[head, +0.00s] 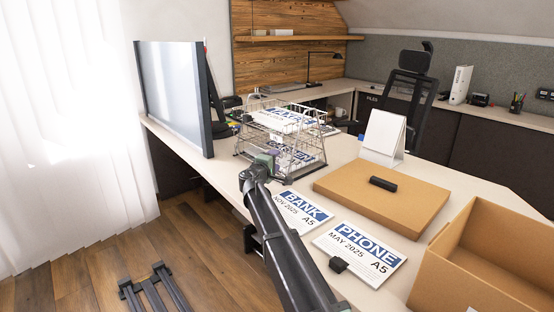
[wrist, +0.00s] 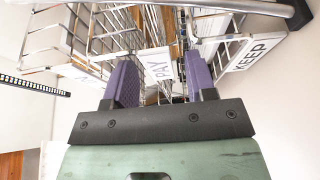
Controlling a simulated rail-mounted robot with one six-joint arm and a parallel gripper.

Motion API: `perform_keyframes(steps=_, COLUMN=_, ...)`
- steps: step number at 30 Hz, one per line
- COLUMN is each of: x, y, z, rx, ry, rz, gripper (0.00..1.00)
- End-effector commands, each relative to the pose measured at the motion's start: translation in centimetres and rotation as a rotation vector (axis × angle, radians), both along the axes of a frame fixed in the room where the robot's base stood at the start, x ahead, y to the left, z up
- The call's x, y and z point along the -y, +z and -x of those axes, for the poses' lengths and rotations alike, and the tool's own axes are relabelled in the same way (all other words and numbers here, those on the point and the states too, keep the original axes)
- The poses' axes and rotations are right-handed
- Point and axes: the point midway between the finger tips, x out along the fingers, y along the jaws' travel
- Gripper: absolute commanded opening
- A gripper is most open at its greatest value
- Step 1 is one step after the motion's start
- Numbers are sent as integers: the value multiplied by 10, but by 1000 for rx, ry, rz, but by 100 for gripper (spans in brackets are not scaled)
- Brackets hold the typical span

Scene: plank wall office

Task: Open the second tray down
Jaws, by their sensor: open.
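A stack of silver wire trays (head: 240,140) stands on the desk beside the monitor, with printed papers in it. Part of the top sheet's lettering and a lower sheet show in the head view. My gripper (head: 266,163) is at the near side of the stack, and my arm hides some of its lower part. In the wrist view the purple fingers of my gripper (wrist: 164,80) are apart. A white label reading PAY (wrist: 158,72) shows between and beyond them. A label reading KEEP (wrist: 252,52) hangs to the right. I cannot tell whether the fingers touch any wire.
A large monitor (head: 173,95) stands left of the stack. To the right are a white desk calendar (head: 382,135), a flat cardboard box (head: 370,203) with a black object (head: 383,184), and an open carton (head: 490,250). BANK (head: 300,211) and PHONE (head: 360,252) sheets lie in front.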

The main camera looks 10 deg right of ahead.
Motion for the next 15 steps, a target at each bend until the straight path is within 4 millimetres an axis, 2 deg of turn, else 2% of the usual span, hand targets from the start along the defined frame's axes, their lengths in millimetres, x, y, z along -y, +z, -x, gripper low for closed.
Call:
perform_keyframes(steps=1, x=7, y=0, z=-11, rx=0, ry=-1, rz=0, gripper=51)
perform_keyframes(steps=6, x=20, y=0, z=-27, rx=0, ry=-1, rz=0, gripper=51)
perform_keyframes(steps=14, x=22, y=0, z=-28, rx=0, ry=0, rz=-1, gripper=51)
perform_keyframes(steps=15, x=22, y=0, z=-28, rx=0, ry=0, rz=-1, gripper=46)
